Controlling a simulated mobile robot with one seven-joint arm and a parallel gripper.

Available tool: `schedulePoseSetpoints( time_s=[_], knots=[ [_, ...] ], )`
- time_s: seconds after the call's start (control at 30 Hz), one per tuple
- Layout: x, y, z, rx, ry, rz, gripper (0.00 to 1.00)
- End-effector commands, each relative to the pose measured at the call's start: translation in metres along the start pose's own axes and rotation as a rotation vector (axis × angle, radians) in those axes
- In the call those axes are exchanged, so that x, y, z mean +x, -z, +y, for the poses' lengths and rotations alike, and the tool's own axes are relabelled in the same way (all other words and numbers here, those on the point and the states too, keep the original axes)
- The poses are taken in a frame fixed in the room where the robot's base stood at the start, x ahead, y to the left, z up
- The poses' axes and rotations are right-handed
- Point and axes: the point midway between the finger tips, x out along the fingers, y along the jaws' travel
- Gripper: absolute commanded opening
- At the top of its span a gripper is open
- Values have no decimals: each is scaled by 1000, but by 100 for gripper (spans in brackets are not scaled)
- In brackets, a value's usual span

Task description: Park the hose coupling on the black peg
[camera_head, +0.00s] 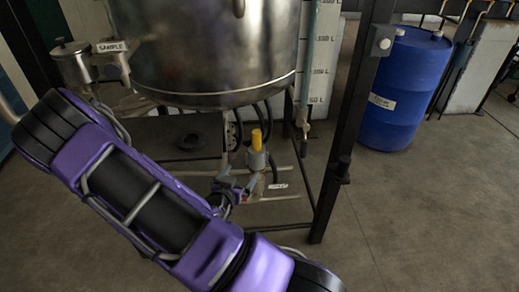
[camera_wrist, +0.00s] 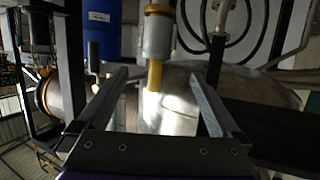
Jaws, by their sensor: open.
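A grey coupling with a yellow end (camera_head: 257,142) stands upright below the steel tank, yellow end up. In the wrist view this coupling (camera_wrist: 157,38) appears with its yellow end pointing down the picture. My gripper (camera_wrist: 160,76) is open, its two fingers apart with the yellow end showing in the gap between them. I cannot tell whether they touch it. A short black peg-like part (camera_head: 344,169) is on the dark frame post at the right. A dark upright cylinder (camera_wrist: 93,60) left of the fingers may be the same part. Part of my arm hides the lower left of the head view.
The steel tank (camera_head: 205,50) hangs above the coupling. A dark frame post (camera_head: 349,110) stands to its right. A blue drum (camera_head: 405,88) is behind that post. Dark hoses hang beside the coupling. A black ring-shaped part (camera_head: 192,142) lies left under the tank. The right floor is clear.

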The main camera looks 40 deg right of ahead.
Motion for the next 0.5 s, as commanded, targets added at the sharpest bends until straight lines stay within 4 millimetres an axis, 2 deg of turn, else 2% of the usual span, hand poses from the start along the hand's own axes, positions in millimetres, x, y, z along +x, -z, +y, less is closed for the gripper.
schedulePoseSetpoints(
  time_s=[0.3,0.5],
  knots=[
    [71,0,2,-1,-5,1,100],
    [99,0,2,-2,-2,0,100]
  ],
)
